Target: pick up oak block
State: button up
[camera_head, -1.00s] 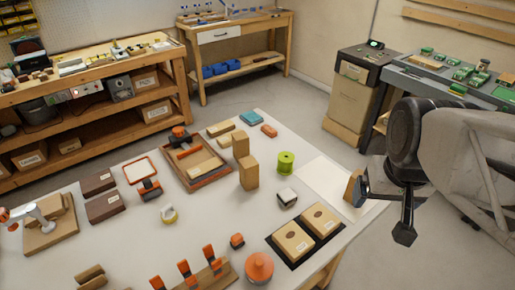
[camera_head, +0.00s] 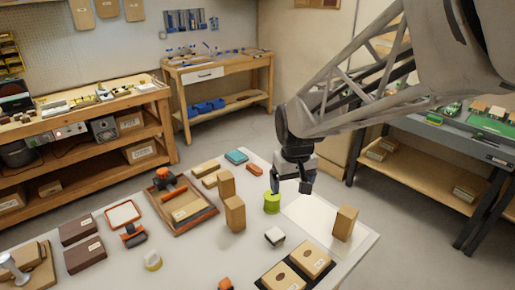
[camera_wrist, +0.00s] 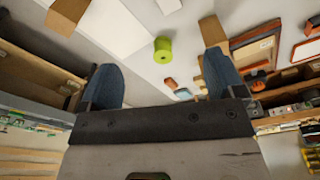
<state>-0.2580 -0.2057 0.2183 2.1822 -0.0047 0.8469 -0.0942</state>
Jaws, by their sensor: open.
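Several plain tan wooden blocks look alike, so I cannot tell for certain which is the oak block. One upright block (camera_head: 345,223) stands alone at the right end of the white sheet; it appears at the upper left in the wrist view (camera_wrist: 66,12). Two more upright tan blocks, a rear one (camera_head: 226,184) and a front one (camera_head: 235,213), stand close together left of the green spool (camera_head: 272,203). My gripper (camera_head: 291,186) is open and empty, above the table near the spool. In the wrist view its blue-grey fingers (camera_wrist: 163,80) are wide apart, with the spool (camera_wrist: 163,50) beyond them.
A white sheet (camera_head: 310,215) lies under the lone block. A wooden tray (camera_head: 190,222) is at left. Benches stand behind and at right.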

jog(key=w+a+f+n, duration=0.2)
jog(key=w+a+f, duration=0.3)
jog(key=w+a, duration=0.15)
jog(key=n+g, duration=0.1)
send_over(235, 202)
notch_tip(235, 202, down, 9)
jog(key=shift+a+r, duration=0.1)
jog(key=shift+a, duration=0.05)
jog(key=shift+f, duration=1.25)
jog(key=shift+f, duration=2.6)
